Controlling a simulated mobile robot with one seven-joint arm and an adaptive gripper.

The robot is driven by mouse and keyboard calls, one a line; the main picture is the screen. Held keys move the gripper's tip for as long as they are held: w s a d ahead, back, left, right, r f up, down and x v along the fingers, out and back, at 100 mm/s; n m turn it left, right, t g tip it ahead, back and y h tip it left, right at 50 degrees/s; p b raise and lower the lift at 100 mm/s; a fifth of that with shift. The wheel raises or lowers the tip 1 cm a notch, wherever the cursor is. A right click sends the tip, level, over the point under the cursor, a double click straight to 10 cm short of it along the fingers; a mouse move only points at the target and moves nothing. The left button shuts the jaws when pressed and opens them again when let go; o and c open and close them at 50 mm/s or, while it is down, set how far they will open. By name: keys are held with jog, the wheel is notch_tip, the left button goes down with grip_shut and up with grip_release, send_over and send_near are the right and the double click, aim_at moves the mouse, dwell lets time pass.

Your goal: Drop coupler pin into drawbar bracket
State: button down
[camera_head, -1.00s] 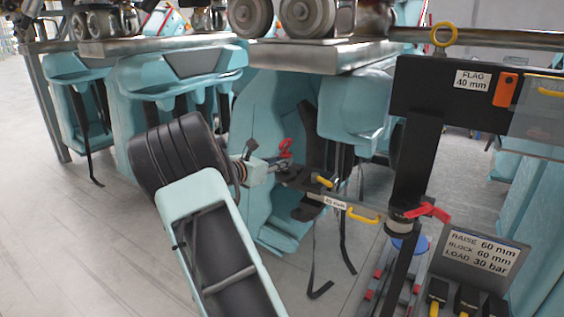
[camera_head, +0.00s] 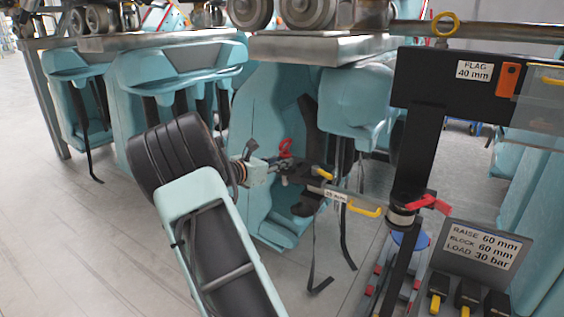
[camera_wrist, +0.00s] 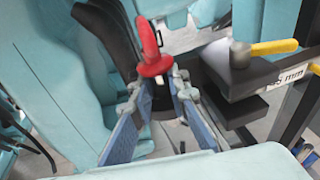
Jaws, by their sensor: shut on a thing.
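A dark metal part, which looks like the drawbar bracket (camera_wrist: 216,62), lies beside and below the fingers, to the right in the wrist view. I cannot tell whether the pin's lower end is above its hole or inside it.
A grey bar with an "mm" label (camera_head: 335,194) and yellow handles lies right of my gripper. A black post (camera_head: 418,150) with a red lever (camera_head: 428,203) stands farther right. Teal seats (camera_head: 262,140) are close behind and left. A sign (camera_head: 478,248) stands lower right.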

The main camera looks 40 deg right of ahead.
jog(key=shift+f, duration=0.3)
jog(key=c, duration=1.8)
grip_release()
jog(key=shift+f, duration=0.1)
jog(key=shift+f, duration=0.1)
jog(key=shift+s+a, duration=0.1)
jog(key=shift+a, duration=0.05)
jog(key=v, duration=1.1)
jog(key=shift+a+r, duration=0.3)
jog(key=shift+r, duration=0.05)
